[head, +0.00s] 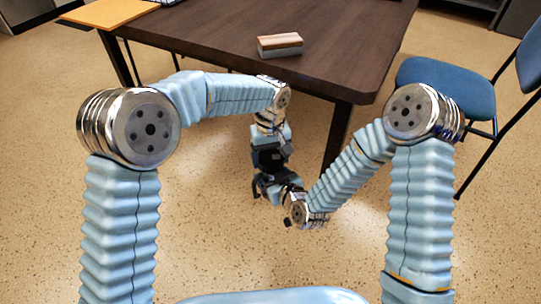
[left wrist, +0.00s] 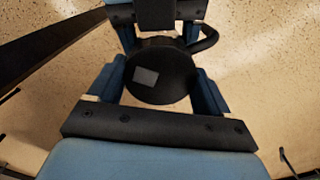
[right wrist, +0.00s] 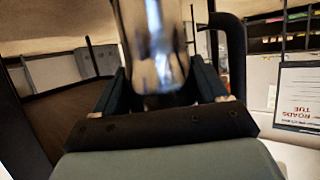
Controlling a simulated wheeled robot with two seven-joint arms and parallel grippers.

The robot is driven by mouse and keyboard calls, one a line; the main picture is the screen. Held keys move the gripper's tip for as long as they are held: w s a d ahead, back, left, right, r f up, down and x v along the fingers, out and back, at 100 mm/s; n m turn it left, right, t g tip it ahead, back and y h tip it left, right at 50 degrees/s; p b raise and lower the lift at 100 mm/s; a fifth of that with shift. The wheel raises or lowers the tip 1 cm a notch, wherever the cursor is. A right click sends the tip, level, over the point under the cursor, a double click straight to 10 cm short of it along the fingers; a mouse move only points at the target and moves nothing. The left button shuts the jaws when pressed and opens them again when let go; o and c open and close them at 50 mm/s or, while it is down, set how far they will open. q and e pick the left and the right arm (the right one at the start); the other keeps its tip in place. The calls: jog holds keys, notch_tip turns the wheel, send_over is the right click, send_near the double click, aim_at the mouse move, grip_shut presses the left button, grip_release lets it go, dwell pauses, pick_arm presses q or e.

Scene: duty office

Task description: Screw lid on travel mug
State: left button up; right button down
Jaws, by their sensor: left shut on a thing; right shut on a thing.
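A round black lid (left wrist: 155,75) with a small grey square on top sits between the fingers of my left gripper (head: 267,170), which is shut on it and points down. My right gripper (head: 275,188) is shut on the shiny silver body of the travel mug (right wrist: 155,45) from the side. The mug's black handle (right wrist: 232,50) sticks out to the right in the right wrist view. It also shows beside the lid in the left wrist view (left wrist: 207,40). The lid is over the mug; the seam between them is hidden. In the head view the grippers mostly cover both.
Both grippers are over open floor in front of the dark table (head: 220,40). A wood-topped eraser block (head: 280,45) lies near its front edge, and an orange folder (head: 108,12) at the back left. A blue chair (head: 445,85) stands at the right.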

pick_arm(q)
jog(key=m, duration=0.5)
jog(key=o, duration=1.1)
jog(key=shift+r, duration=2.25)
